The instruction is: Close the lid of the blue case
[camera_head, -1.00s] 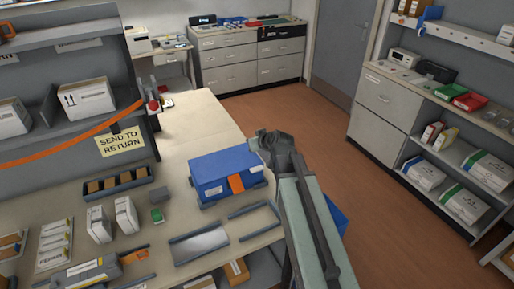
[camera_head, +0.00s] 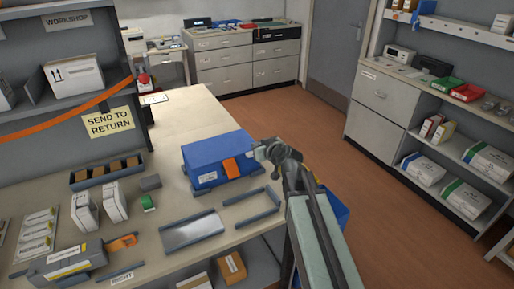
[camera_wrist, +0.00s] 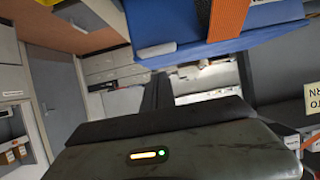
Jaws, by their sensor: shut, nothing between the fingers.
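The blue case (camera_head: 217,160) stands on the worktable, with its lid down and an orange latch (camera_head: 231,167) on its front. In the wrist view the blue case (camera_wrist: 270,18) shows upside down at the top, with its orange latch (camera_wrist: 228,15) hanging into view. My gripper (camera_head: 258,150) is beside the case's right end, at about the height of its upper part. I cannot tell whether it touches the case. In the wrist view my gripper (camera_wrist: 158,90) is shut and holds nothing.
A metal tray (camera_head: 194,231) and a grey frame (camera_head: 251,207) lie in front of the case. White boxes (camera_head: 113,203), a green item (camera_head: 148,202) and a dark bin (camera_head: 106,170) stand to its left. The table behind the case is mostly clear. Shelves (camera_head: 440,155) stand across the floor.

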